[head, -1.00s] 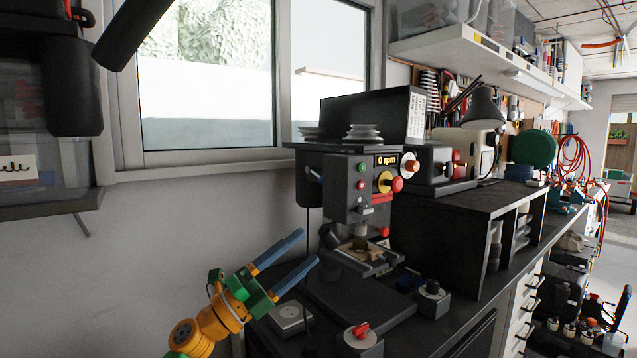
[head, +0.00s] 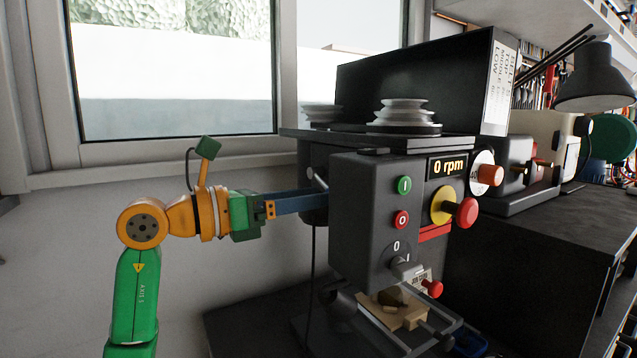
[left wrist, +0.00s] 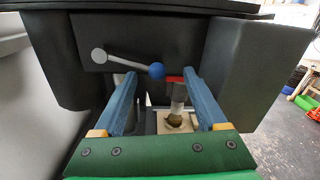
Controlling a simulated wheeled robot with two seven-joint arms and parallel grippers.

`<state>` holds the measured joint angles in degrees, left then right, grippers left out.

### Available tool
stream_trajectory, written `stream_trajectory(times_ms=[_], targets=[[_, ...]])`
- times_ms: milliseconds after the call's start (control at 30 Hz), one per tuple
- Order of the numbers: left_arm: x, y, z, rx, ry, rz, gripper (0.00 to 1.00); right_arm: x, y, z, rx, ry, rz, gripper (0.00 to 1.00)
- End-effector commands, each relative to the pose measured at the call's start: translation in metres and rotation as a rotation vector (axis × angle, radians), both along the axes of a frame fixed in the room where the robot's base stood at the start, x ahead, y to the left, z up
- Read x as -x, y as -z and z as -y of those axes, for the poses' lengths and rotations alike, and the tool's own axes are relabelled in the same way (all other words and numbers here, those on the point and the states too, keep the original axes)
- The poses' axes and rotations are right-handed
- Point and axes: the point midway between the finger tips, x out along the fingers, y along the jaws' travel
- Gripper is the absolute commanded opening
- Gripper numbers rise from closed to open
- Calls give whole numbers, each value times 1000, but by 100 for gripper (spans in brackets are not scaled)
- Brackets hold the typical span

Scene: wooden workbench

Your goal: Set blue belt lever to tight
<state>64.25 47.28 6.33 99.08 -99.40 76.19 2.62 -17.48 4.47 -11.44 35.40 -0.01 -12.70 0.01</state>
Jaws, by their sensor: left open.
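The blue belt lever (left wrist: 128,63) is on the drill press's side in the left wrist view: a grey arm with a blue ball (left wrist: 157,70) at its end and a round grey pivot at left. It slopes slightly down to the right. My left gripper (left wrist: 160,74) is open; the ball appears between its blue fingertips, and I see no contact. In the head view my left gripper (head: 322,197) reaches from the left to the side of the drill press (head: 365,215); the ball is hidden there. My right gripper is not in view.
Stepped pulleys (head: 403,112) sit on top of the press under a raised black cover (head: 415,75). The front has buttons, a yellow-and-red switch (head: 445,205) and a speed knob (head: 487,172). A wooden workpiece (head: 392,310) lies below. The wall and window are behind.

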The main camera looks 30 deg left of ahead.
Motion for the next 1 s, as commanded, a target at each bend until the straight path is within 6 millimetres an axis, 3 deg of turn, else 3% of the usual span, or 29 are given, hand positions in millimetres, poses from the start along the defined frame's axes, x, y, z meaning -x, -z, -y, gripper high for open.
stream_trajectory(times_ms=[333,600,1000], targets=[[-9,1,6,1,1,0,72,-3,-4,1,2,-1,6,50],[-9,0,6,1,1,0,0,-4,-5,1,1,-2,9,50],[-9,-2,5,3,-1,6,0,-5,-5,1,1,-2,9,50]])
